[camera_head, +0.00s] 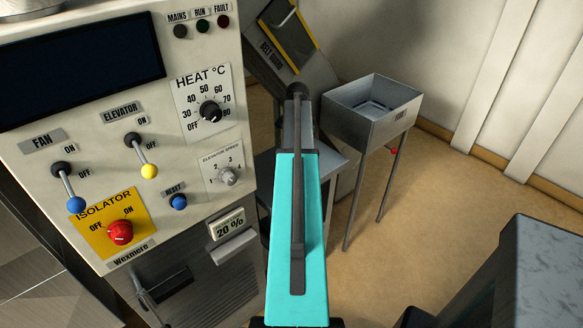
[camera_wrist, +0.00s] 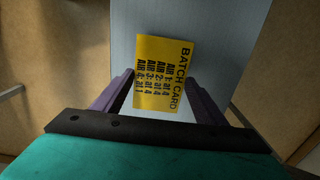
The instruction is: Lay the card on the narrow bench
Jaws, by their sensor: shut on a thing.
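The yellow batch card (camera_wrist: 163,70) shows in the wrist view with its printed side facing the camera. My gripper (camera_wrist: 160,88) has its purple fingers at the card's two sides and is shut on it. A plain grey surface (camera_wrist: 225,30), which looks like the narrow bench, lies behind the card. I cannot tell whether the card touches it. In the head view the grey bench top (camera_head: 331,163) shows beside my teal arm, which covers part of it. The card and gripper are hidden from the head view.
A metal bin on legs (camera_head: 372,105) stands right of the bench. The control panel (camera_head: 120,130) with levers and knobs fills the left. A slanted belt guard (camera_head: 290,35) is behind the arm. A grey block (camera_head: 550,260) stands at lower right. Tan floor (camera_head: 440,190) is open between.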

